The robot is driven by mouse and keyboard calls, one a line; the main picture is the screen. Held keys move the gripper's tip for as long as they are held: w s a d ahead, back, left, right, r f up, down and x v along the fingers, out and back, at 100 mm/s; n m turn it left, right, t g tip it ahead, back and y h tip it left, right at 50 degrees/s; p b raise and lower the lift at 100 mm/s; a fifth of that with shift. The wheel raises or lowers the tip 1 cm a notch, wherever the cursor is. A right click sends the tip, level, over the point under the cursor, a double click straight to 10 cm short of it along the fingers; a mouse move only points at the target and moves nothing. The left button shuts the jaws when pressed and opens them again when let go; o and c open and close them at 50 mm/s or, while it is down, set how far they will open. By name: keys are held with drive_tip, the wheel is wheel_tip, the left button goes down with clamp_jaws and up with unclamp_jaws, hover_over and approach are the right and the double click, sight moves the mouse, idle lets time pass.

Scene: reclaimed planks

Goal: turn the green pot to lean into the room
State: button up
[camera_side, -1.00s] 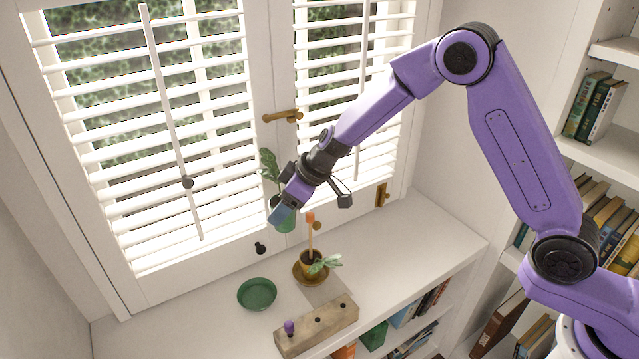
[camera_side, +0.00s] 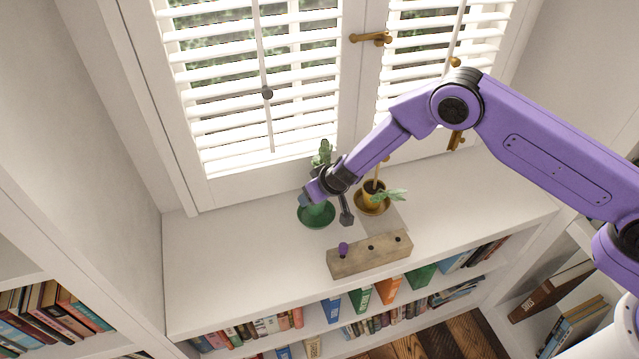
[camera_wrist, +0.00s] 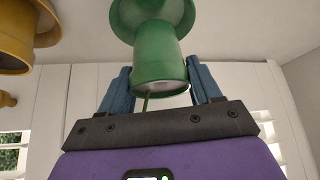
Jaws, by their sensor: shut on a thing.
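The green pot (camera_side: 317,208) stands upright at or just above the green saucer (camera_side: 304,219) on the white sill; I cannot tell whether it touches. Its leafy plant (camera_side: 321,152) rises behind my gripper, on the shutter side, with its stem mostly hidden. My gripper (camera_side: 314,192) is shut on the pot. In the wrist view, the pot (camera_wrist: 160,58) sits between my two blue fingers, and the green saucer (camera_wrist: 187,14) shows beyond it at the top edge.
A second plant in an ochre pot (camera_side: 374,190) with a stake stands close on the right. A wooden block (camera_side: 368,258) with holes and a purple peg (camera_side: 343,249) lies nearer the front edge. Louvred shutters (camera_side: 250,90) stand behind. The sill (camera_side: 230,255) is clear on the left.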

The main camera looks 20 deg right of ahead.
drive_tip(key=shift+f, duration=1.3)
drive_tip(key=o, duration=1.3)
drive_tip(key=shift+o, duration=0.2)
drive_tip(key=v, duration=1.7)
drive_tip(key=shift+s+d+r, duration=0.1)
drive_tip(key=shift+s+r, duration=0.05)
drive_tip(key=shift+r, duration=0.05)
